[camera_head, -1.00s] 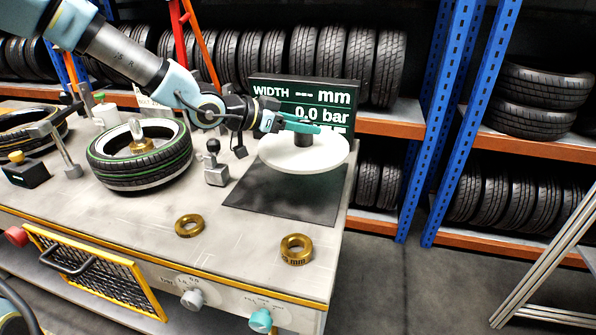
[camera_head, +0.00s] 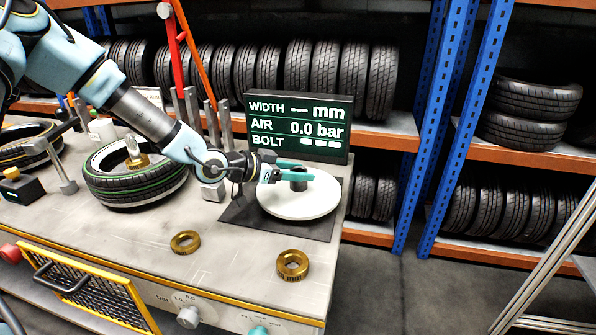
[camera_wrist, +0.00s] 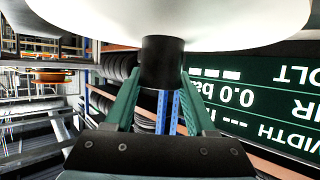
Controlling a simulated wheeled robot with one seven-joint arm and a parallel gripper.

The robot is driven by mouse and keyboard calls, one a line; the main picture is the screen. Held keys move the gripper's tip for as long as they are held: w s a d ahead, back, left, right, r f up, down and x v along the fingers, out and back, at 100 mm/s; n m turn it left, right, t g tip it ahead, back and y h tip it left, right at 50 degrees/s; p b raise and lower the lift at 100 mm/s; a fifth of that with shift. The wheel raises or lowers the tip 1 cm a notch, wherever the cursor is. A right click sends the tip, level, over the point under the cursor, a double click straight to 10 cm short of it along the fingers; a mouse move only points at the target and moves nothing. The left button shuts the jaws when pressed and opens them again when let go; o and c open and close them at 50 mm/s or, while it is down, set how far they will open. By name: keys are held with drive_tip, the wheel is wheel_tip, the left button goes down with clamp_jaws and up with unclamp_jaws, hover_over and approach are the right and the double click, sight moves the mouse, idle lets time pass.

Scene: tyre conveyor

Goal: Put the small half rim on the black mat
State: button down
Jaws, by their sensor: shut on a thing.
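The small half rim is a white disc (camera_head: 299,203) with a black hub (camera_head: 299,184). It is level over the black mat (camera_head: 262,223) at the table's right end, very low; I cannot tell if it touches. My gripper (camera_head: 297,175) comes in from the left with teal fingers shut around the hub. In the wrist view the fingers (camera_wrist: 160,88) grip both sides of the black hub (camera_wrist: 162,62), with the white disc (camera_wrist: 165,22) beyond it. The disc hides the middle of the mat; a dark margin shows around it.
A display board (camera_head: 300,128) stands just behind the mat. Two brass rings (camera_head: 185,241) (camera_head: 292,265) lie in front. A green-striped tyre (camera_head: 135,185) lies to the left. A small block with a lever (camera_head: 212,191) is partly hidden by my arm.

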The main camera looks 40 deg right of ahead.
drive_tip(key=shift+c, duration=1.2)
unclamp_jaws()
